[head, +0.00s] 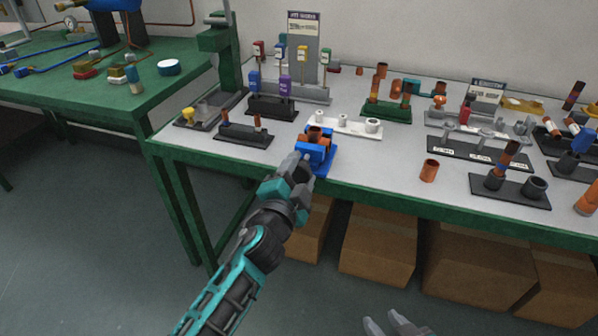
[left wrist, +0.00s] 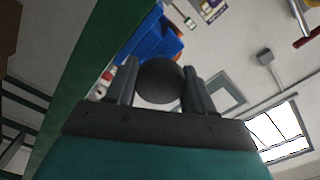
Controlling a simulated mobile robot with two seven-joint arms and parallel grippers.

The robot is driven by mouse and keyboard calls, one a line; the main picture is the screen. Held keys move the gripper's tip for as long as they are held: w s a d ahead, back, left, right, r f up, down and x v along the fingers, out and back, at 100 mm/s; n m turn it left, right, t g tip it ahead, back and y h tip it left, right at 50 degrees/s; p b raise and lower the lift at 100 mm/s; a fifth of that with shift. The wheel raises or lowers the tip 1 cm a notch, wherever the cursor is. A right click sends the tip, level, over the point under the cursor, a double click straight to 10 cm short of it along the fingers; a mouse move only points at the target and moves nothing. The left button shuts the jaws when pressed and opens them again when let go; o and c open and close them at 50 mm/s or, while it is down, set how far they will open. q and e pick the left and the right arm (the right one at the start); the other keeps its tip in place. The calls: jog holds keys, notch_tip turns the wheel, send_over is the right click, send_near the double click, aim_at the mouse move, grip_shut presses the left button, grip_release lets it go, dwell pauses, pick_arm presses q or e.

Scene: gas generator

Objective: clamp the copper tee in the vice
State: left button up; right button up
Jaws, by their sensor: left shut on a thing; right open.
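The blue vice (head: 326,163) stands at the front edge of the grey worktop, and part of it shows in the left wrist view (left wrist: 152,42). The copper tee (head: 315,134) sits upright at the top of the vice, between its jaws; whether both jaws press on it I cannot tell. My left gripper (head: 303,164) is at the front of the vice, shut on a dark round knob (left wrist: 160,81), which lies between its fingers in the left wrist view. The fingers hide the knob in the head view. My right gripper (head: 396,324) is open and empty, low in front of the bench.
A white holder (head: 345,125) stands just behind the vice, and a black rack (head: 244,136) is to its left. A loose copper fitting (head: 429,170) stands to the right. The worktop between vice and fitting is clear. Cardboard boxes (head: 378,246) sit under the bench.

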pick_arm(q)
jog(key=o, duration=1)
pick_arm(e)
jog(key=shift+r, duration=0.1)
